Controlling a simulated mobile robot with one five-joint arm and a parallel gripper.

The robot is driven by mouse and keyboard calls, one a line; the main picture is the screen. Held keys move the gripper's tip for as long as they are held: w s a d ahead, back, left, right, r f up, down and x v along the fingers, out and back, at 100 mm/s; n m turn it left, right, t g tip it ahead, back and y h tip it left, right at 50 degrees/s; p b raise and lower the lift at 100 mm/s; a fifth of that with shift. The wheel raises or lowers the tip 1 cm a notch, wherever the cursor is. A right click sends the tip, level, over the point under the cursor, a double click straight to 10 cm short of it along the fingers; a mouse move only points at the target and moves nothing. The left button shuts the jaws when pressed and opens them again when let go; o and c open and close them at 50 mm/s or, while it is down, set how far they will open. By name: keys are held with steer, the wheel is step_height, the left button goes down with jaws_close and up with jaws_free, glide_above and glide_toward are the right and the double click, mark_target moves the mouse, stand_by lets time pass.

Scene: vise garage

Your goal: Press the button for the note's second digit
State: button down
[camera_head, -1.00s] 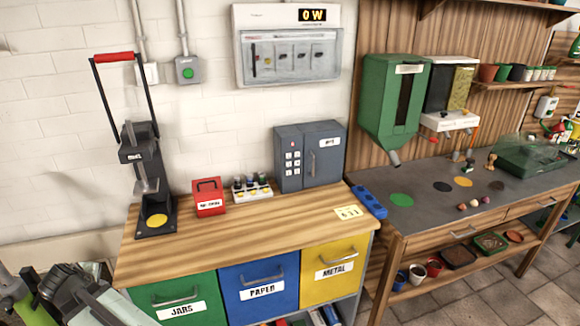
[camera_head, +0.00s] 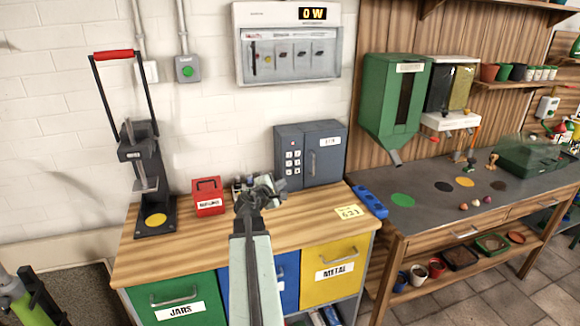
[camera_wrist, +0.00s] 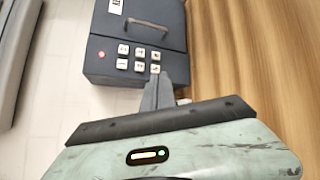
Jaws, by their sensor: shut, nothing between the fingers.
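A grey safe (camera_head: 322,160) stands at the back right of the wooden bench, its door shut, with white buttons (camera_head: 293,161) on its left front. In the wrist view the safe (camera_wrist: 172,22) is turned, and its white buttons (camera_wrist: 137,57) lie above my fingertips beside a red light (camera_wrist: 101,54). The button marks are too blurred to read. A yellow note (camera_head: 348,212) lies on the bench's right end; its first digit looks like 6, the others are unclear. My gripper (camera_head: 268,188) is shut and empty, its tip (camera_wrist: 157,82) close to the nearest buttons; contact cannot be told.
A red box (camera_head: 208,197) and small bottles, partly hidden by my gripper, stand left of the safe. A lever press (camera_head: 146,180) is at the far left. A blue object (camera_head: 370,201) lies at the bench's right edge. The right front bench top is clear.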

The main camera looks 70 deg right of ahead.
mark_target(289, 164)
steer(key=s+d+g, duration=0.1)
steer(key=s+d, duration=0.1)
steer(key=s, duration=0.3)
steer(key=shift+s+d+r+h, duration=0.3)
steer(key=shift+s+d+r, duration=0.05)
steer(key=shift+d+r, duration=0.1)
steer(key=shift+w, duration=0.1)
steer(key=w+d, duration=0.5)
steer(key=d, duration=0.1)
steer(key=shift+w+d, duration=0.25)
steer(key=shift+d, duration=0.1)
stand_by(1.4)
steer(key=shift+w+d, duration=0.25)
steer(key=shift+d, duration=0.1)
